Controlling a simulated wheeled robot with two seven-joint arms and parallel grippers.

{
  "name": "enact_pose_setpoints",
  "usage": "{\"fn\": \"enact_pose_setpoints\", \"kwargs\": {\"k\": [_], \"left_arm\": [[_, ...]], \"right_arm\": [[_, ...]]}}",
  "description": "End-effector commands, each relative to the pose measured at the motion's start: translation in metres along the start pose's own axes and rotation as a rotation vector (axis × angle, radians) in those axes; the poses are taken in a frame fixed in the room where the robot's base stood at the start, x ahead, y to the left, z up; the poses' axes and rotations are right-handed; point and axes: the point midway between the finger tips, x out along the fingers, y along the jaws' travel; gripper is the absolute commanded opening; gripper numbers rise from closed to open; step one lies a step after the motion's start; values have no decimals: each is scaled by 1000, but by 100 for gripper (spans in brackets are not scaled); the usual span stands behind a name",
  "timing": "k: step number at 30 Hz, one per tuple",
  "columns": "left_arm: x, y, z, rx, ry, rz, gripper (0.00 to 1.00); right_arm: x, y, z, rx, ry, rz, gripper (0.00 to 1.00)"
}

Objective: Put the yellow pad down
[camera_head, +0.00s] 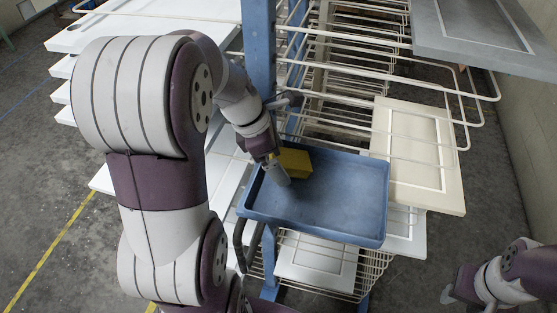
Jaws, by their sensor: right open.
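The yellow pad (296,161) is a small block at the back left corner of the blue tray (345,222). My left arm reaches in from the left, and its gripper (276,172) is at the pad's left side, over the tray. The gripper partly covers the pad, and I cannot tell whether its fingers touch or hold it. A pale grey cylindrical part shows at the gripper's end. My right gripper (447,295) is at the lower right edge, open, well away from the pad and over the floor.
The blue tray has raised rims and is otherwise bare. A blue post (259,45) and white wire racks (340,70) stand behind it. White panels (150,30) lie stacked at left, a cream panel (420,150) at right, and a grey panel (480,30) at upper right.

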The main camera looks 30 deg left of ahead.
Motion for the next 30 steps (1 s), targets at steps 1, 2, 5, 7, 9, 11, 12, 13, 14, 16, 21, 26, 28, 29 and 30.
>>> {"fn": "enact_pose_setpoints", "kwargs": {"k": [1, 2, 5, 7, 9, 11, 12, 13, 14, 16, 21, 26, 28, 29, 30], "left_arm": [[-10, 2, 0, 1, -2, 9, 95], [-16, 1, 0, 0, 0, 9, 95], [-50, 4, 6, -2, 1, 4, 95], [-68, 4, 8, -4, 1, 2, 95], [-84, 4, 8, -3, 1, 2, 95], [-96, 4, 8, -4, 0, 2, 95], [-103, 4, 8, -3, 0, 2, 95], [-107, 4, 7, -3, 0, 2, 95], [-111, 4, 7, -4, 0, 2, 95], [-117, 4, 6, -2, 0, 2, 95], [-120, 4, 3, -2, 0, 2, 95], [-119, 4, 3, -1, 0, 2, 95], [-119, 4, 3, -1, 0, 2, 95], [-119, 4, 3, -1, 0, 2, 95], [-119, 4, 3, -1, 0, 2, 95]], "right_arm": [[3, 0, 0, 0, 1, 0, 43], [4, 0, 0, 0, 1, 0, 43], [-14, 0, -2, 0, -1, 0, 43], [-35, 0, -5, 0, 2, 0, 43], [-52, 0, -7, 0, 2, 0, 43], [-64, 0, -8, 0, 2, 0, 43], [-71, 0, -9, 0, 2, 0, 43], [-76, 0, -9, 0, 2, 0, 43], [-80, 0, -10, 0, 1, 0, 43], [-86, 0, -10, 0, 1, 0, 43], [-90, 0, -11, 0, 1, 0, 43], [-88, 0, -11, 0, 1, 0, 43], [-88, 0, -11, 0, 1, 0, 43], [-88, 0, -11, 0, 1, 0, 43], [-88, 0, -11, 0, 1, 0, 43]]}}
